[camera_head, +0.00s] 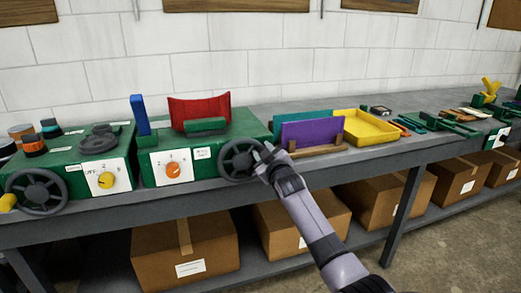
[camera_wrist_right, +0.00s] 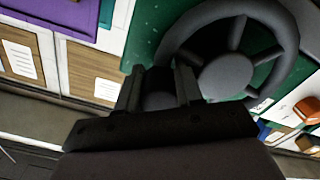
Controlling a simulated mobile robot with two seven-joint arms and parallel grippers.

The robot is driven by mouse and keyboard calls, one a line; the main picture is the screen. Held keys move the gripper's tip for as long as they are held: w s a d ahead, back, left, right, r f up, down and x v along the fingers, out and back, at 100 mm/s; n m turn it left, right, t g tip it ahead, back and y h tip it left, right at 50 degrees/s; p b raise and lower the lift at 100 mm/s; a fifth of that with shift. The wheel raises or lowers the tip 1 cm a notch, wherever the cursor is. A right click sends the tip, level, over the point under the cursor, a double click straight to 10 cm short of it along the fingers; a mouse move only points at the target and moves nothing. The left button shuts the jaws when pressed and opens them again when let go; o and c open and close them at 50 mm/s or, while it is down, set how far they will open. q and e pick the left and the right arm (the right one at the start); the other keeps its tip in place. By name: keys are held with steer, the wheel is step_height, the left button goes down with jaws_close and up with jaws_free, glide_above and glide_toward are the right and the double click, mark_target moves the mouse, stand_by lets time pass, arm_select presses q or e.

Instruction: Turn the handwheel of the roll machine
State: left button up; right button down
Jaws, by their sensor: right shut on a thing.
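The roll machine (camera_head: 217,130) is a green box with a white front panel, an orange dial and a curved red sheet on top. Its dark grey spoked handwheel (camera_head: 227,171) is on the front at the right end. The wheel also shows in the right wrist view (camera_wrist_right: 225,74). My right gripper (camera_head: 266,155) is at the right side of the wheel, shut on it. In the right wrist view the fingers (camera_wrist_right: 160,88) are at the rim; a dark part between them is hard to make out. My left gripper is out of view.
Another green machine (camera_head: 88,165) with a yellow dial and its own handwheel (camera_head: 37,193) stands at the left. Cardboard boxes (camera_head: 185,246) fill the shelf below the grey bench.

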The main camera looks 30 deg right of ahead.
steer(key=f+m, duration=0.1)
steer(key=m, duration=0.2)
steer(key=shift+d+f, duration=0.25)
steer(key=shift+f, duration=0.15)
steer(key=shift+f+m+b, duration=0.35)
steer(key=shift+f+m, duration=0.15)
steer(key=shift+m, duration=0.4)
steer(key=c, duration=1)
jaws_free()
steer(key=shift+s, duration=0.2)
steer(key=shift+v, duration=3.45)
steer(key=shift+f, duration=0.15)
